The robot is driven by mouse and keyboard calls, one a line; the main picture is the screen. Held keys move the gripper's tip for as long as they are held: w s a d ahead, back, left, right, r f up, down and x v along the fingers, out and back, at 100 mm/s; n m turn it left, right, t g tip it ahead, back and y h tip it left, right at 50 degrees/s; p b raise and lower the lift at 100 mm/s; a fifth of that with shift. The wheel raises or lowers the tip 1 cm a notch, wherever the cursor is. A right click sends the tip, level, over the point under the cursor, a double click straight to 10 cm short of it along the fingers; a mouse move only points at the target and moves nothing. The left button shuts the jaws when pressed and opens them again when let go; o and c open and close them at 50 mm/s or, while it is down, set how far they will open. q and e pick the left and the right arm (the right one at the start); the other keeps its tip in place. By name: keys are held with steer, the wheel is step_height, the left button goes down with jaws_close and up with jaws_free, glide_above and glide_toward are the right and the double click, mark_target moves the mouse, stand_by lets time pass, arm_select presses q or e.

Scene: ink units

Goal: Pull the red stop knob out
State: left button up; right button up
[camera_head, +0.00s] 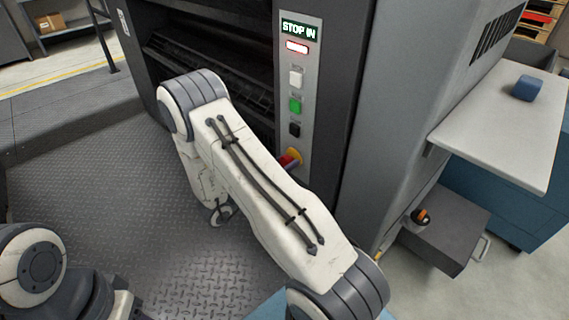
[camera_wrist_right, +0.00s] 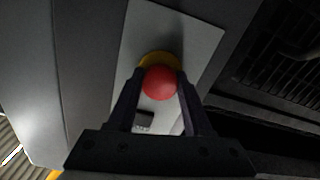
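The red stop knob (camera_wrist_right: 160,83) stands on a yellow collar (camera_wrist_right: 158,58) on the light control panel in the right wrist view. My right gripper (camera_wrist_right: 161,78) has one dark finger on each side of the knob, and both fingers appear to touch it. In the head view the knob (camera_head: 287,160) and its yellow collar (camera_head: 294,155) show partly at the bottom of the panel, behind my right arm, which hides the gripper there. The panel display (camera_head: 299,30) reads "STOP IN". My left gripper is out of view; only part of the left arm shows at lower left.
Above the knob are a black button (camera_head: 294,129), a green button (camera_head: 295,105), a white button (camera_head: 296,78) and a lit red indicator (camera_head: 297,47).

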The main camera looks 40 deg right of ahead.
steer(key=shift+a+r+p, duration=0.15)
steer(key=shift+a+p, duration=0.6)
steer(key=shift+a, duration=0.15)
jaws_close()
steer(key=shift+s+f, duration=0.1)
steer(key=shift+f, duration=0.1)
steer(key=o, duration=1.3)
jaws_free()
steer(key=shift+a, duration=0.1)
steer(key=a, duration=0.3)
steer(key=a+p, duration=0.1)
steer(key=a, duration=0.3)
steer(key=a+p, duration=0.1)
steer(key=a, duration=0.2)
steer(key=shift+s+a, duration=0.2)
steer(key=shift+s, duration=0.2)
